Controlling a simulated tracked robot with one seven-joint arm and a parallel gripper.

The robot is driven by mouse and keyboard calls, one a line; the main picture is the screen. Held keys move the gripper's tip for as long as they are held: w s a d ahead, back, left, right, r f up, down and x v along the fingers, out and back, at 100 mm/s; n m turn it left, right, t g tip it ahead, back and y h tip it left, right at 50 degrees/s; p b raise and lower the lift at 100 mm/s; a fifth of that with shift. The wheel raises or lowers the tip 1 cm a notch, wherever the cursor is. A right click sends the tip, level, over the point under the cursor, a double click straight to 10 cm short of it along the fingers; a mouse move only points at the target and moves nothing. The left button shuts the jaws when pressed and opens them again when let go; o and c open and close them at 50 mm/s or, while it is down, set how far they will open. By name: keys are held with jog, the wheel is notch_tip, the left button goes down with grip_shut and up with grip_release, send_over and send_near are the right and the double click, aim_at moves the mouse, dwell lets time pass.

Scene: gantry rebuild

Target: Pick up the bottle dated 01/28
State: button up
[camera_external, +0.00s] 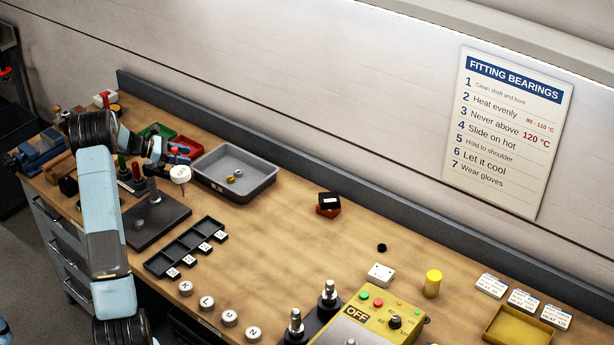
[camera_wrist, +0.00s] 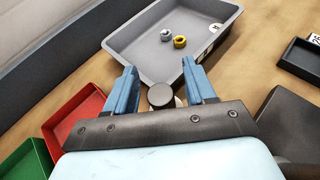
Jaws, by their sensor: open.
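No bottle with a readable 01/28 date shows in either view. A yellow cylinder (camera_external: 432,284) stands upright on the right half of the bench; I see no date on it and cannot tell whether it is a bottle. My gripper (camera_wrist: 161,82) is open, with its two blue fingers apart. A round dark-topped thing (camera_wrist: 161,96) shows between the fingers, and I cannot tell how far below them it is. In the external view my gripper is at the left of the bench, near the white dial gauge (camera_external: 180,173), partly hidden by my arm.
A grey tray (camera_external: 262,188) holds a grey ring (camera_wrist: 166,35) and a yellow ring (camera_wrist: 180,42). Red (camera_wrist: 72,117) and green (camera_wrist: 28,160) bins lie left of it. A black stand base (camera_external: 158,222) and a yellow control box (camera_external: 352,326) occupy the bench. The middle is mostly clear.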

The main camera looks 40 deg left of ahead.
grip_shut()
dwell(0.5)
